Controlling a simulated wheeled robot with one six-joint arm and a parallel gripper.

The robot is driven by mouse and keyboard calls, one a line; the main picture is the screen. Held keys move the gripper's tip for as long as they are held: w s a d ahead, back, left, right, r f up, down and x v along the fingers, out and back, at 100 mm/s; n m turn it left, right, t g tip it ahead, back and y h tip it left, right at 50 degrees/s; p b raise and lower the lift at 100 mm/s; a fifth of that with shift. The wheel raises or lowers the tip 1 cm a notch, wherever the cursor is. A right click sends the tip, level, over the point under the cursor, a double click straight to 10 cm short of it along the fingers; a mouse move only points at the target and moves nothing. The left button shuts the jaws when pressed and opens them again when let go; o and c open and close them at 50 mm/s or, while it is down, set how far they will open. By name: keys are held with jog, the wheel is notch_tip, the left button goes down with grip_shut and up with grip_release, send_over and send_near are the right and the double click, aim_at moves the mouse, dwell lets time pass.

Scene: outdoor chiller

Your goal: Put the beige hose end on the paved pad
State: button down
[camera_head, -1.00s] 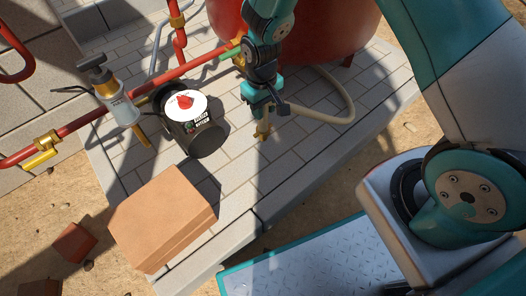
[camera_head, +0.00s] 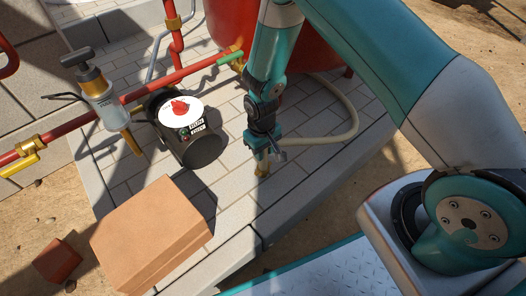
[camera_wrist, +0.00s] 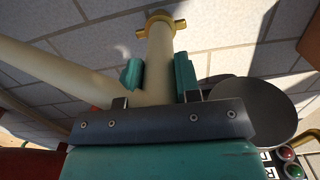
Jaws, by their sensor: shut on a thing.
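The beige hose (camera_head: 340,132) loops from the red tank's side across the paved pad (camera_head: 228,222) to my gripper. My gripper (camera_head: 262,150) points down over the pad, right of the dark pump. In the wrist view its two teal fingers (camera_wrist: 160,76) are shut on the beige hose end (camera_wrist: 159,50), one on each side. The hose end has a brass fitting (camera_wrist: 160,18) with side lugs, which also shows below my gripper in the head view (camera_head: 262,168). The fitting is close to the paving; I cannot tell whether it touches.
A dark pump (camera_head: 196,145) with a white-and-red top stands left of my gripper. A red tank (camera_head: 320,38) is behind, with red pipes (camera_head: 165,78) to the left. An orange-brown block (camera_head: 152,235) lies at the pad's front left. Paving between block and hose is clear.

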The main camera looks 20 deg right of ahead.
jog(key=c, duration=0.8)
grip_release()
jog(key=r+p, duration=0.2)
jog(key=r, duration=0.2)
jog(key=r+p, duration=0.2)
jog(key=r, duration=0.1)
jog(key=r+p, duration=0.2)
jog(key=r, duration=0.2)
jog(key=shift+w+r, duration=0.25)
jog(key=shift+r, duration=0.1)
notch_tip(320, 180, up, 12)
jog(key=s+a+y, duration=0.2)
jog(key=s+r+n, duration=0.1)
jog(key=s+r, duration=0.5)
jog(key=s+a+r+n+y, duration=0.1)
jog(key=s+r, duration=0.5)
jog(key=s, duration=0.1)
jog(key=s+r+n+y, duration=0.1)
jog(key=s+r, duration=0.5)
jog(key=s, duration=0.1)
jog(key=shift+a+r+n, duration=0.25)
jog(key=shift+r+n, duration=0.15)
